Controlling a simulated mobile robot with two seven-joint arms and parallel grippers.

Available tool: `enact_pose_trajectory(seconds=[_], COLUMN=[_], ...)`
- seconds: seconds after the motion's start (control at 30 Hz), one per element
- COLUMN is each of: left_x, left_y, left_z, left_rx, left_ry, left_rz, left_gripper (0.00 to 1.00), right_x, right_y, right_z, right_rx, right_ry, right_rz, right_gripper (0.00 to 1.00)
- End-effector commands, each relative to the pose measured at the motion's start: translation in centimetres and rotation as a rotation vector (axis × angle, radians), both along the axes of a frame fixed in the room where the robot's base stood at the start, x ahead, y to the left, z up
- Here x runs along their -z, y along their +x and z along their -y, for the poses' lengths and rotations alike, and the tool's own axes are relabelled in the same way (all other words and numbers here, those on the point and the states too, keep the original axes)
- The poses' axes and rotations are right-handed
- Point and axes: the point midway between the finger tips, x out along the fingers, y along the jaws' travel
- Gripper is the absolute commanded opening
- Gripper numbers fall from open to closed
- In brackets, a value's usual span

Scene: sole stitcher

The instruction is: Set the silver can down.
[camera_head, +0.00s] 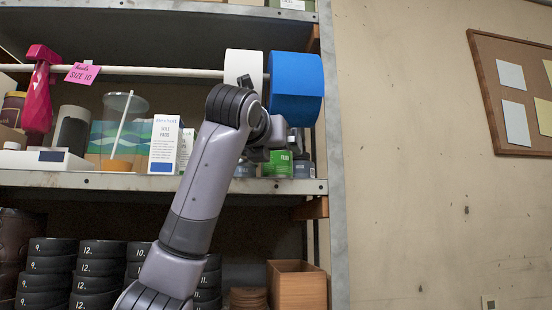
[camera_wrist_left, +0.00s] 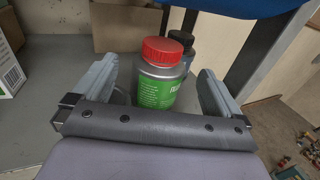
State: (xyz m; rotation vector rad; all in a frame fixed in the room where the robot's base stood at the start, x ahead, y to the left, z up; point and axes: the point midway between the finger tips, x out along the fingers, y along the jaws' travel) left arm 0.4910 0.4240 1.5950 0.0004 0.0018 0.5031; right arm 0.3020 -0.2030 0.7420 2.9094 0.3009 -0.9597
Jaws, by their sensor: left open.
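The silver can (camera_wrist_left: 160,80) has a red lid and a green label, and it stands upright on the grey shelf (camera_wrist_left: 60,85) in the left wrist view. In the head view its green label (camera_head: 279,163) shows low on the middle shelf, partly behind my arm. My left gripper (camera_wrist_left: 155,68) is open, with one finger on each side of the can and a visible gap on both sides. In the head view the left gripper (camera_head: 266,152) is largely hidden behind its own wrist. My right gripper is not in view.
A dark can (camera_wrist_left: 183,38) stands right behind the silver can. A blue roll (camera_head: 295,88) and a white roll (camera_head: 240,68) hang on a rod above. A white sole box (camera_head: 164,145) stands to the left. A metal shelf post (camera_head: 335,150) bounds the right side.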

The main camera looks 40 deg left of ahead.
Motion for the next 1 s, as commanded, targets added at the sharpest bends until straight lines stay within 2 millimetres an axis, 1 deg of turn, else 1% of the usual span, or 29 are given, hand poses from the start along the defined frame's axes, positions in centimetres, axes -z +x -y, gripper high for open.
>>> enact_pose_trajectory(seconds=[0.03, 0.2, 0.3, 0.4, 0.57, 1.0], left_x=[0.2, 0.2, 0.1, 0.1, 0.0, 0.0], left_y=[-1.2, -4.2, -5.5, -6.4, -6.8, -6.8], left_z=[0.7, 2.3, 3.1, 3.6, 3.8, 3.8], left_rx=[0.001, 0.0, 0.0, 0.001, 0.0, 0.0], left_ry=[0.003, 0.002, 0.002, 0.002, 0.001, 0.001], left_rz=[0.006, 0.004, 0.002, 0.002, 0.0, 0.0], left_gripper=[1.0, 1.0, 1.0, 1.0, 1.0, 1.0], right_x=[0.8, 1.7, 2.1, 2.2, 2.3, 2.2], right_y=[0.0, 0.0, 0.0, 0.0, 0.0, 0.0], right_z=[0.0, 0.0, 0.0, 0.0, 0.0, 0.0], right_rx=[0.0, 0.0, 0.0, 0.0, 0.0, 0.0], right_ry=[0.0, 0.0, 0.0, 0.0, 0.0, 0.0], right_rz=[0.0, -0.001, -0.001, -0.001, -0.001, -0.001], right_gripper=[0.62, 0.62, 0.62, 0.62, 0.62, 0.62])
